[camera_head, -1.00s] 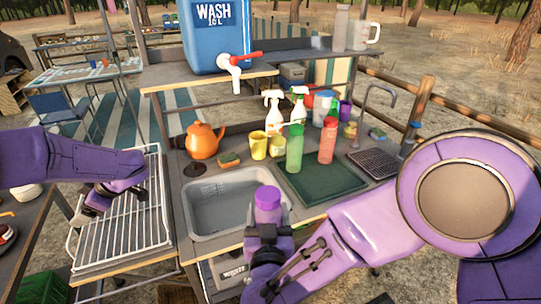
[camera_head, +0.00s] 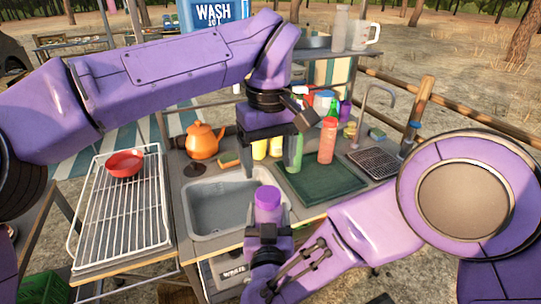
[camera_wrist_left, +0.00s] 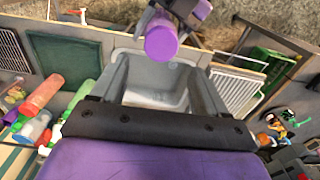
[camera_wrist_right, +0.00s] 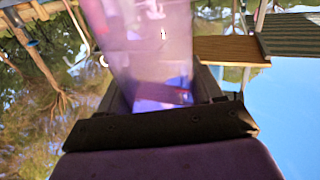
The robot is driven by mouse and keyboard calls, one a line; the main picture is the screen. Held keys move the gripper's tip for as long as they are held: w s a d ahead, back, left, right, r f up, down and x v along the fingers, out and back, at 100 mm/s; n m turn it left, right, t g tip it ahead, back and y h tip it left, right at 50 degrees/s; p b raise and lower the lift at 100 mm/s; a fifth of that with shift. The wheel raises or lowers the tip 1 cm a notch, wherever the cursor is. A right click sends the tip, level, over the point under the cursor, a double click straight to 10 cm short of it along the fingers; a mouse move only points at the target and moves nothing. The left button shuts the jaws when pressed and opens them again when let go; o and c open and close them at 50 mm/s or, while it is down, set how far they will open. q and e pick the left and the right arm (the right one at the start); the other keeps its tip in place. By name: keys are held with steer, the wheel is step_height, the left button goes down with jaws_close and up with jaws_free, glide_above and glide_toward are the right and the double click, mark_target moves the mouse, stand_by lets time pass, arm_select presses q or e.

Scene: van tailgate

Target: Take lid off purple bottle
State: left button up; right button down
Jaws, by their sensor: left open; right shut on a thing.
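The purple bottle with its purple lid (camera_head: 268,196) stands upright in front of the sink in the head view. My right gripper (camera_head: 268,232) is shut on the bottle's lower part. In the right wrist view the translucent purple bottle (camera_wrist_right: 150,45) fills the space between the fingers. My left gripper (camera_head: 271,170) is open, fingers pointing down, just above the lid and apart from it. In the left wrist view the lid (camera_wrist_left: 161,40) shows round, ahead of the two open fingers (camera_wrist_left: 160,72).
The grey sink (camera_head: 205,213) lies behind the bottle. A green mat (camera_head: 335,185) carries a green bottle (camera_head: 294,155) and a red bottle (camera_head: 327,142). An orange kettle (camera_head: 203,141) stands behind the sink. A wire rack (camera_head: 100,235) at left holds a red bowl (camera_head: 125,163).

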mark_target(269, 193)
arm_select(q)
steer(key=shift+s+d, duration=0.2)
step_height(269, 193, down, 8)
steer(key=shift+r, duration=0.2)
steer(key=c, duration=1.1)
steer(key=n, duration=0.2)
steer(key=shift+w+d+n, duration=0.1)
steer(key=shift+n, duration=0.3)
steer(key=n, duration=0.6)
steer(key=shift+w, duration=0.1)
steer(key=n, duration=0.6)
steer(key=shift+w+r+n, duration=0.1)
steer(key=shift+n, duration=0.2)
steer(key=n, duration=1.5)
steer(key=shift+a, duration=0.2)
steer(key=n, duration=0.6)
steer(key=shift+n, duration=0.3)
steer(key=n, duration=0.5)
steer(key=shift+r, duration=0.1)
